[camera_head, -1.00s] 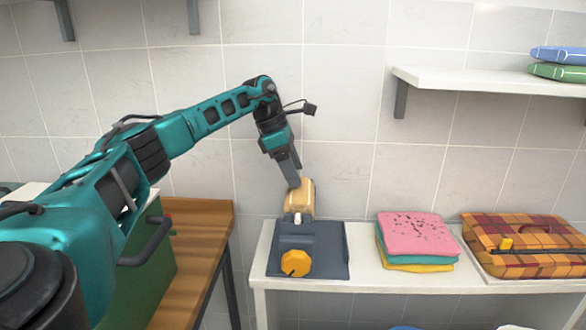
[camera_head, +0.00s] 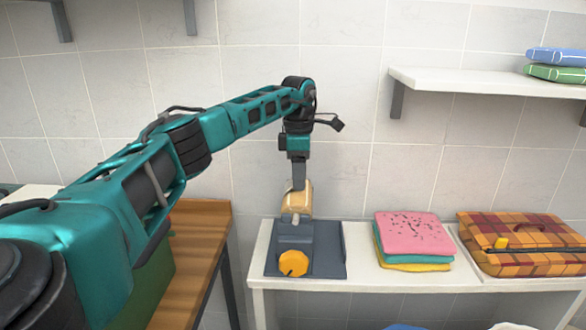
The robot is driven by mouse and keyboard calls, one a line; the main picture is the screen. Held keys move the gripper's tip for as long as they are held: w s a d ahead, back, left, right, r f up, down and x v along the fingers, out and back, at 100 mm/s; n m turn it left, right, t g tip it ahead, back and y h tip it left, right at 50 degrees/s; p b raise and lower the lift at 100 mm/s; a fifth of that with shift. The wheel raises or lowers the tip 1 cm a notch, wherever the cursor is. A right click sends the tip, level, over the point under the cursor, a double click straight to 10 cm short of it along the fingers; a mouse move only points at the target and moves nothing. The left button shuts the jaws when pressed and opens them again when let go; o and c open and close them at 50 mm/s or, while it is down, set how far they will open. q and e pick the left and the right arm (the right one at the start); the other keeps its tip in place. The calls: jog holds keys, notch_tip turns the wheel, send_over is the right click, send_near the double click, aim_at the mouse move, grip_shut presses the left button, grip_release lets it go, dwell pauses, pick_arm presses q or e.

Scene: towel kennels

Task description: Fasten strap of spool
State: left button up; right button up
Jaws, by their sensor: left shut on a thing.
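A tan spool (camera_head: 298,199) stands at the back of a dark grey-blue base (camera_head: 328,252) on the white table. A grey block with a round orange knob (camera_head: 293,263) sits in front of the spool on that base. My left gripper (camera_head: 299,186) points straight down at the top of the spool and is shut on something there. The strap itself is too small to make out, and the fingers hide part of the spool's top. My right gripper is not in the view.
Folded pink, teal and yellow towels (camera_head: 414,238) and an orange plaid case (camera_head: 522,242) lie to the right on the white table (camera_head: 361,272). A wall shelf (camera_head: 480,82) holds blue and green folded items. A wooden bench (camera_head: 197,250) stands at left.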

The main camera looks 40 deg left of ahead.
pick_arm(q)
jog(key=shift+w+d+f+g+y, duration=0.2)
jog(key=shift+d+f+g+y, duration=0.1)
jog(key=shift+g+y, duration=0.25)
jog(key=o, duration=1.1)
jog(key=shift+c, duration=0.2)
jog(key=shift+r, duration=0.1)
notch_tip(320, 180, up, 13)
jog(key=shift+w+d, duration=0.4)
jog(key=shift+d, duration=0.05)
